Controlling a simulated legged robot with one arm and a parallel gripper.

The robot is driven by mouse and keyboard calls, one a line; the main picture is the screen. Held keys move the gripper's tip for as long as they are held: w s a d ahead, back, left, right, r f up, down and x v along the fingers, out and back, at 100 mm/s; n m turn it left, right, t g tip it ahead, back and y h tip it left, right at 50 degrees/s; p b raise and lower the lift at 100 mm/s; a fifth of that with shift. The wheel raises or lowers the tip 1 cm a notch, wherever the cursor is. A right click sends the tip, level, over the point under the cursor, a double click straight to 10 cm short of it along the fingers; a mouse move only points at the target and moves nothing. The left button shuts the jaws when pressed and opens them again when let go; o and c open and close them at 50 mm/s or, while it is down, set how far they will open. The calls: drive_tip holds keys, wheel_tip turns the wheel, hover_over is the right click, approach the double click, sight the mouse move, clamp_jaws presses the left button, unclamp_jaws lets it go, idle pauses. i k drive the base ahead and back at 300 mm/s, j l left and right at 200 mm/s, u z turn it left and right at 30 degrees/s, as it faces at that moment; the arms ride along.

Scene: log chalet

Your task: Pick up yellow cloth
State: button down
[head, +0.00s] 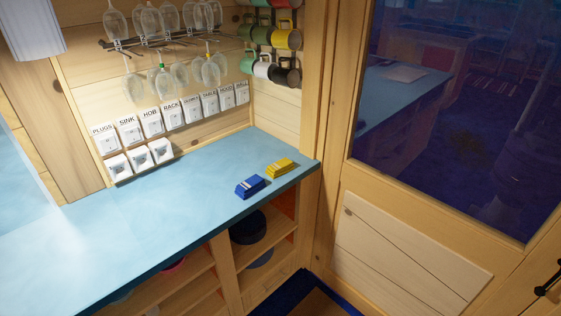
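A folded yellow cloth (280,167) lies on the blue countertop (190,205), close to its right end. A folded blue cloth (250,186) lies just to its left and nearer the front edge, with a small gap between them. Both are flat on the counter and nothing covers the yellow one. My gripper is not in view.
Labelled white switches (171,112) line the wall behind the counter. Wine glasses (168,75) and mugs (275,40) hang above. Open shelves (265,250) are below. A glazed wooden door (410,240) stands at right. The counter's middle is clear.

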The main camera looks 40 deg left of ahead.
sight(277, 169)
drive_tip(key=u, duration=1.5)
